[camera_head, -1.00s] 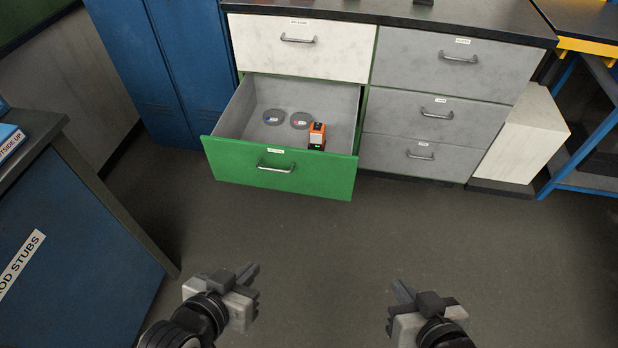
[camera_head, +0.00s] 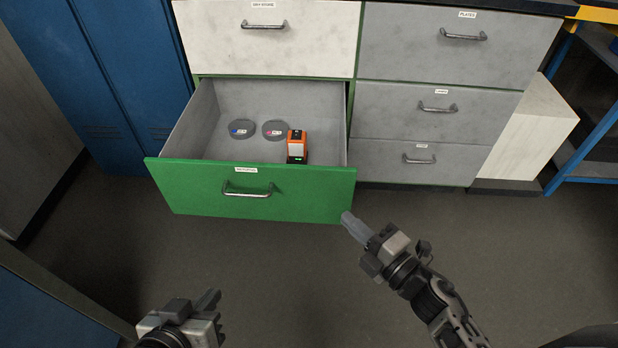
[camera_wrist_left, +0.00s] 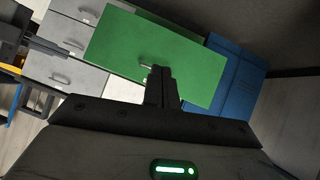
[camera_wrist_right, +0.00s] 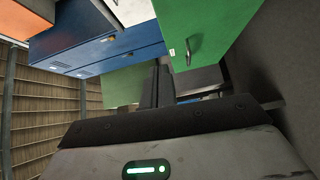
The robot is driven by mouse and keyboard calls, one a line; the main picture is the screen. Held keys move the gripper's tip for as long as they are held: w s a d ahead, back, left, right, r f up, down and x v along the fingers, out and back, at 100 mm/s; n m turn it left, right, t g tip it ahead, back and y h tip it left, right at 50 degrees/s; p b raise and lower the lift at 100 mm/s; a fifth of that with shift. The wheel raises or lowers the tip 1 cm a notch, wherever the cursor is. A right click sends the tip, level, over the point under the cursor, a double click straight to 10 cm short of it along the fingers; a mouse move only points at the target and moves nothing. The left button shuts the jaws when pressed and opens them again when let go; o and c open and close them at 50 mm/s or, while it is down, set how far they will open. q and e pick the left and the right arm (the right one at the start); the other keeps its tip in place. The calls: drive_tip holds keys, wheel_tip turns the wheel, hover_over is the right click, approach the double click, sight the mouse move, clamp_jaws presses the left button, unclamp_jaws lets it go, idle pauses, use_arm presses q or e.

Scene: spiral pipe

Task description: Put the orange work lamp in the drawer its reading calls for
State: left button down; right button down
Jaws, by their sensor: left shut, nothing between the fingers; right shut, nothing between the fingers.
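The orange work lamp (camera_head: 297,147), orange and black with a pale front panel, stands inside the open green-fronted drawer (camera_head: 255,200), near its right side. No gripper touches it. My right gripper (camera_head: 347,218) is shut and empty, in front of the drawer's lower right corner in the head view. My left gripper (camera_head: 213,301) is shut and empty, low in the picture, well short of the drawer. The green front also shows in the left wrist view (camera_wrist_left: 120,50) and the right wrist view (camera_wrist_right: 215,25). The lamp's reading cannot be made out.
A shut white drawer (camera_head: 215,40) is above. Shut grey drawers (camera_head: 400,50) stand to the right. Blue lockers (camera_head: 120,70) are left. The floor in front is clear.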

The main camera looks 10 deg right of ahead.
drive_tip(key=f, duration=0.1)
drive_tip(key=n+b, duration=0.1)
drive_tip(key=b, duration=0.1)
approach(305, 169)
drive_tip(key=a+x, duration=0.1)
drive_tip(key=x, duration=0.4)
drive_tip(key=shift+w+d+y, duration=0.3)
drive_tip(key=shift+w, duration=0.1)
use_arm(q)
drive_tip(key=shift+w+d+r+t+h, duration=0.2)
drive_tip(key=shift+w+d+t+h, duration=0.1)
drive_tip(key=shift+w+d+t, duration=0.1)
